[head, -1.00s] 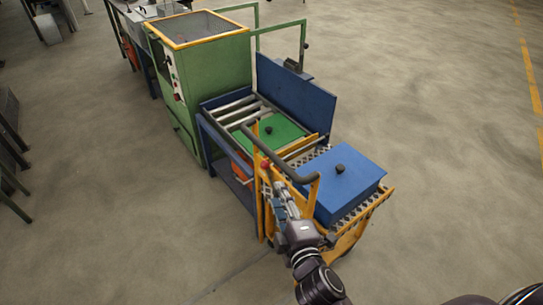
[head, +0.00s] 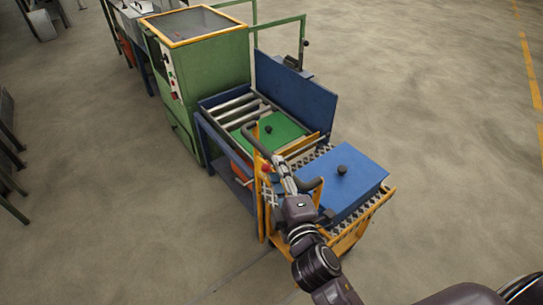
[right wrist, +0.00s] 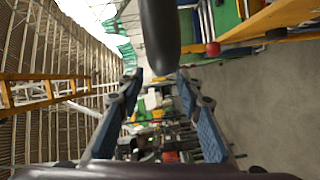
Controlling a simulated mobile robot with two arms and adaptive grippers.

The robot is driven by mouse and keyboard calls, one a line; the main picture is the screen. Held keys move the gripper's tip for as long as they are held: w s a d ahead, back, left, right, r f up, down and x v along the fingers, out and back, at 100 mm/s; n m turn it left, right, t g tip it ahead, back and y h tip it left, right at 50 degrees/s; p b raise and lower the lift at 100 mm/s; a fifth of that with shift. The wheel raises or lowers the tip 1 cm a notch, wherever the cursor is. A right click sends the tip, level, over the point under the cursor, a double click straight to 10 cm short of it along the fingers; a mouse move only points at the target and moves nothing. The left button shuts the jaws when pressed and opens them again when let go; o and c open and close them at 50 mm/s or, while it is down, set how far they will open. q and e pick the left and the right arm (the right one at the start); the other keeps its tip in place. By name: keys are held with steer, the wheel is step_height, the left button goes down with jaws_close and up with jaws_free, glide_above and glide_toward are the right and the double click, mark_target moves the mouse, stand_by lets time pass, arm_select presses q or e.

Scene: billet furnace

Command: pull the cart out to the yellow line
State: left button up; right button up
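The yellow cart (head: 384,199) stands against the blue roller table. It carries a blue box (head: 350,176) with a black knob on a roller top. Its dark handle bar (head: 259,142) bends along the cart's left side; it also shows in the right wrist view (right wrist: 159,38) as a dark rod. My right gripper (head: 281,172) is at the handle. In the right wrist view its two blue-padded fingers (right wrist: 156,82) are apart, with the rod end between and beyond them; contact is not visible. A broken yellow line (head: 531,75) runs along the floor at far right. My left gripper is not in view.
The blue roller table (head: 226,149) holds a green box (head: 280,131) behind the cart. A green furnace cabinet (head: 216,92) stands beyond it, and an upright blue panel (head: 296,94) is beside it. The floor right of the cart is clear.

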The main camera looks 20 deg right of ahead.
steer(key=w, duration=0.5)
steer(key=shift+w+d+f+p, duration=0.1)
steer(key=shift+w+f+p, duration=0.15)
steer(key=shift+p, duration=0.1)
jaws_close()
